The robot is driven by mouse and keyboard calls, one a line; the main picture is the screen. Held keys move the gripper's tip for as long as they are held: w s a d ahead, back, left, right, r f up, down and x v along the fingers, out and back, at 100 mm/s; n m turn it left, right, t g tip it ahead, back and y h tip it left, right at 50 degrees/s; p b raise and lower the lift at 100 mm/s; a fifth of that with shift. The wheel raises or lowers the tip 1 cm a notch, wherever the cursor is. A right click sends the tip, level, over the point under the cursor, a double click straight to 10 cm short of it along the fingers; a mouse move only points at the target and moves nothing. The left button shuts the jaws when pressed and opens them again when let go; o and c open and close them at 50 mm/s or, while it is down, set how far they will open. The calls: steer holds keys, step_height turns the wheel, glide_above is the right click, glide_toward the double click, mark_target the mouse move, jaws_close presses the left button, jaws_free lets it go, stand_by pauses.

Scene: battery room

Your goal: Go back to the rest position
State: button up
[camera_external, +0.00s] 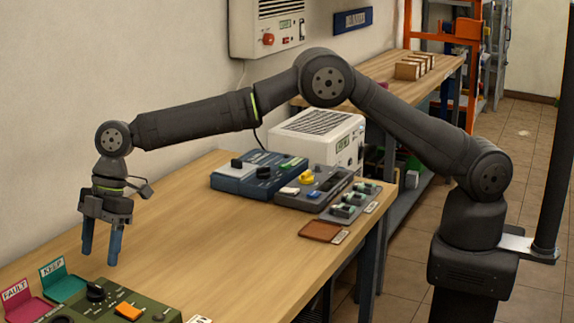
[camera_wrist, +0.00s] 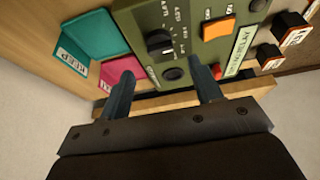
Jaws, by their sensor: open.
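My gripper (camera_external: 102,243) hangs above the left part of the wooden table (camera_external: 190,205) with its two blue-grey fingers pointing down. The fingers are apart and nothing is between them. In the wrist view my gripper (camera_wrist: 160,90) shows its two fingers spread in front of a green control panel (camera_wrist: 195,60). That green panel (camera_external: 140,312) is at the lower left of the external view, with a black knob and an orange switch. My arm is stretched out to the left from its base at the right.
Teal KEEP (camera_external: 62,282) and pink FAULT (camera_external: 28,303) trays stand beside the green panel. A blue box (camera_external: 245,172) and a grey panel (camera_external: 310,190) sit toward the table's far end, near a brown pad (camera_external: 320,230). The table middle is clear. A wall unit (camera_external: 275,25) hangs behind.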

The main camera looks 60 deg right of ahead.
mark_target(97, 285)
steer(key=v, duration=1.2)
steer(key=x, duration=1.7)
steer(key=shift+a+f, duration=0.15)
steer(key=shift+f, duration=0.25)
steer(key=shift+a+f+m, duration=0.1)
steer(key=shift+m, duration=0.2)
steer(key=shift+s+m+t, duration=0.15)
steer(key=shift+m+t, duration=0.15)
steer(key=shift+m, duration=0.1)
steer(key=m, duration=0.2)
steer(key=m+t, duration=0.1)
steer(key=shift+s+m, duration=0.2)
steer(key=shift+m, duration=0.2)
steer(key=shift+s+a+m+t+h, duration=0.15)
steer(key=shift+m+t+h, duration=0.4)
steer(key=shift+m, duration=1.1)
steer(key=shift+s+a+m+t+h, duration=0.1)
steer(key=shift+m+t+h, duration=0.45)
steer(key=shift+m, duration=1.1)
steer(key=shift+v, duration=0.9)
steer(key=shift+o, duration=0.3)
